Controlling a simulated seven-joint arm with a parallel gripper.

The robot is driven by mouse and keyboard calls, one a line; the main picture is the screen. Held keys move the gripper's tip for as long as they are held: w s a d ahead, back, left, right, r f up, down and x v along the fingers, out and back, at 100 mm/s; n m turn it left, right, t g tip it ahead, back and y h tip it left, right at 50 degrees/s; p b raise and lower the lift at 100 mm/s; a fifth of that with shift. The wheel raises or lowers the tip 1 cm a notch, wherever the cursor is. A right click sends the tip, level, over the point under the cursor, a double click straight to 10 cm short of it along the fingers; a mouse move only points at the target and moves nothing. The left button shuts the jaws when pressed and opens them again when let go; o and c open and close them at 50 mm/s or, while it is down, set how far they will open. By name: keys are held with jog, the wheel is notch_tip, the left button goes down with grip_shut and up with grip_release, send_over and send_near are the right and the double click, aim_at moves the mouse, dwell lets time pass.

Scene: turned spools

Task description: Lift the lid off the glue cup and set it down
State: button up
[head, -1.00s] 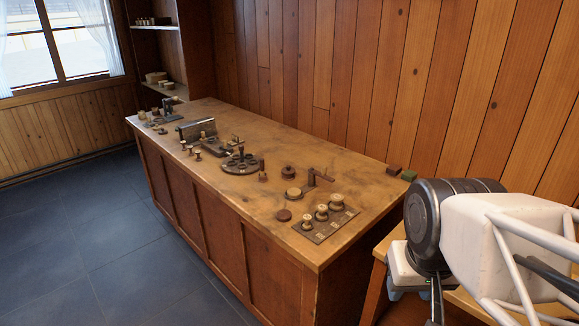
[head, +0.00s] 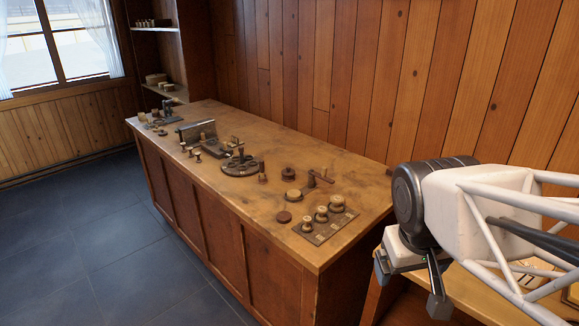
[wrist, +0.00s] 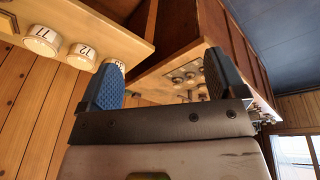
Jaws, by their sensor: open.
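My gripper (head: 408,284) hangs open and empty at the right, beyond the bench's right end and above a lower side table. Its two blue pads stand wide apart in the wrist view (wrist: 163,70) with nothing between them. The glue cup and its lid are too small to tell for certain. A dark red, round, knobbed piece (head: 288,173) on the bench may be the lidded cup. All are well left of my gripper.
The wooden bench (head: 345,185) also holds a plate with several pale spools (head: 321,215), a dark round holder (head: 240,166) and tools farther left. The side table (head: 470,300) carries round pieces numbered 11 (wrist: 42,40) and 12 (wrist: 82,57). A plank wall stands behind.

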jog(key=w+a+f+n+t+h, duration=0.1)
jog(key=w+a+n+t+h, duration=0.15)
jog(key=w+n, duration=1.1)
jog(key=w+a+f+n+t+h, duration=0.15)
jog(key=w+h, duration=0.25)
jog(key=w, duration=2.1)
jog(key=n+t+y, duration=0.2)
jog(key=n+t, duration=0.4)
jog(key=n, duration=1.2)
send_near(288, 170)
jog(key=shift+w+d+f, duration=0.15)
jog(key=shift+w, duration=0.25)
jog(key=shift+w+a+f, duration=0.2)
jog(key=shift+a+f, duration=0.1)
jog(key=shift+f, duration=0.05)
jog(key=shift+x, duration=1.3)
